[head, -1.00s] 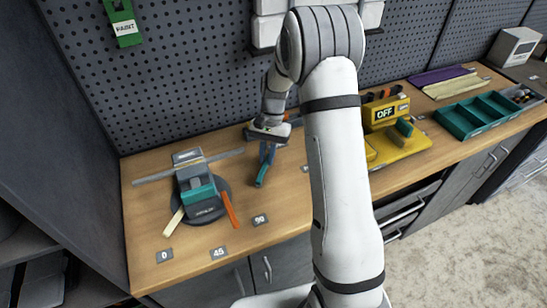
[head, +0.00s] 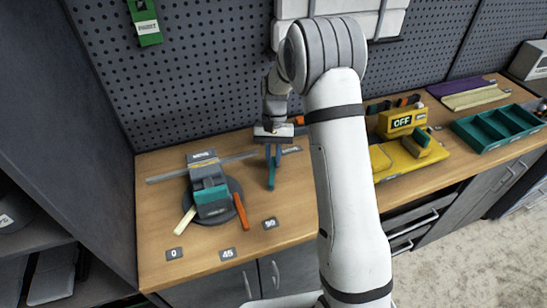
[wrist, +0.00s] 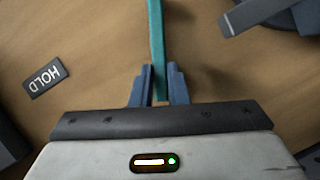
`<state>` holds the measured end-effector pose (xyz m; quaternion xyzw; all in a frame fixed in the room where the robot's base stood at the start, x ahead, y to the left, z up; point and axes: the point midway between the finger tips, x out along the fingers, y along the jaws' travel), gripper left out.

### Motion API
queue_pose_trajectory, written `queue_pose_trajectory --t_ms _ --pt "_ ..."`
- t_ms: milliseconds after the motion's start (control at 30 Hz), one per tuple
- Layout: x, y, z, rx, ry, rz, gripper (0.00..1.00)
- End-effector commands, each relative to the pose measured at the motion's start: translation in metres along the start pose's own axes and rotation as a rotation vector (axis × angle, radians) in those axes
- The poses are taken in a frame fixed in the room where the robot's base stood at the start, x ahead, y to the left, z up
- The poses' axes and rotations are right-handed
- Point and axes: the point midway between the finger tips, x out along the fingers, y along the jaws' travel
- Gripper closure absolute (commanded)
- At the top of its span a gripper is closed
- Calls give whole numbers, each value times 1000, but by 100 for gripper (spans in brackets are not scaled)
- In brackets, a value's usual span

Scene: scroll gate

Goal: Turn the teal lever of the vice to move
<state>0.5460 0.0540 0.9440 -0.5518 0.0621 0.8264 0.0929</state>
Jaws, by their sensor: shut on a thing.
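The vice (head: 203,158) stands on a dark round base at the left of the bench, with a teal block across it. A long grey bar passes through it; a cream lever (head: 188,217) and an orange lever (head: 240,209) stick out at its front. My gripper (wrist: 158,88) is shut on a teal bar (wrist: 156,38), which lies between the blue fingers in the wrist view. In the head view the teal bar (head: 271,174) hangs below my gripper, right of the vice and apart from it. Whether its lower end touches the bench I cannot tell.
Labels 0 (head: 174,254), 45 (head: 228,254) and 90 (head: 270,223) lie in front of the vice. A HOLD label (wrist: 44,79) lies beside my gripper. A yellow OFF unit (head: 403,122) and green tray (head: 500,128) stand to the right. The pegboard rises behind.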

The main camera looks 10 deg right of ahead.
Motion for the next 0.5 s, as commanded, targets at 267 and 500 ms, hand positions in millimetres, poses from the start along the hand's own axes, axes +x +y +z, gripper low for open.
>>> queue_pose_trajectory --t_ms 267,500 --pt "-1 -1 0 -2 1 -1 70" --pt "0 0 0 -1 1 -1 64"
